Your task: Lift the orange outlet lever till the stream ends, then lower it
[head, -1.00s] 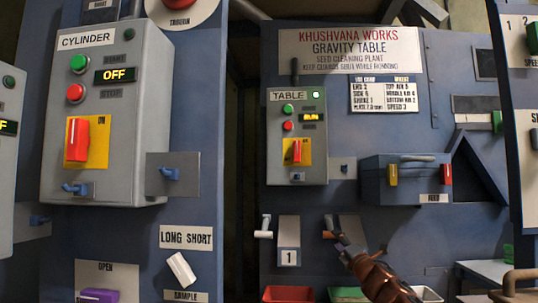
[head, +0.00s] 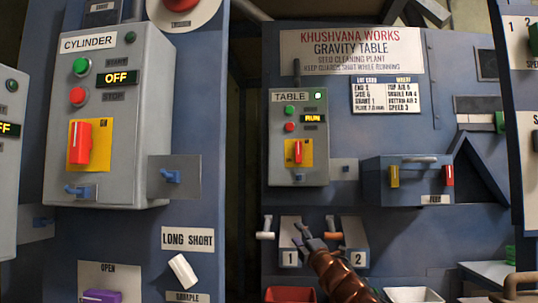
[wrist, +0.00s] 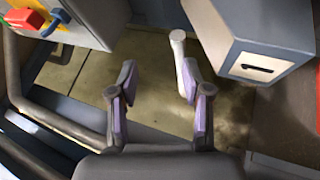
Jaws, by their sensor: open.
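The orange outlet lever (head: 333,236) sticks out near the top of the panel marked 2 (head: 357,259) in the head view, just right of my gripper. My gripper (head: 305,239) is in front of the panel marked 1 (head: 289,258). It also shows in the wrist view (wrist: 157,88), with its two lilac-padded fingers apart and nothing between them. A white lever (head: 265,230) is left of it. A white handle (wrist: 180,58) stands close to the right finger in the wrist view, beside a block marked 1 (wrist: 257,65). I cannot make out a stream.
A red bin (head: 287,295) and a white bin (head: 415,295) are below. The TABLE control box (head: 298,140) reads RUN. A blue feed box (head: 408,182) juts out above right. The blue CYLINDER cabinet (head: 211,120) stands at left, with a dark gap beside it.

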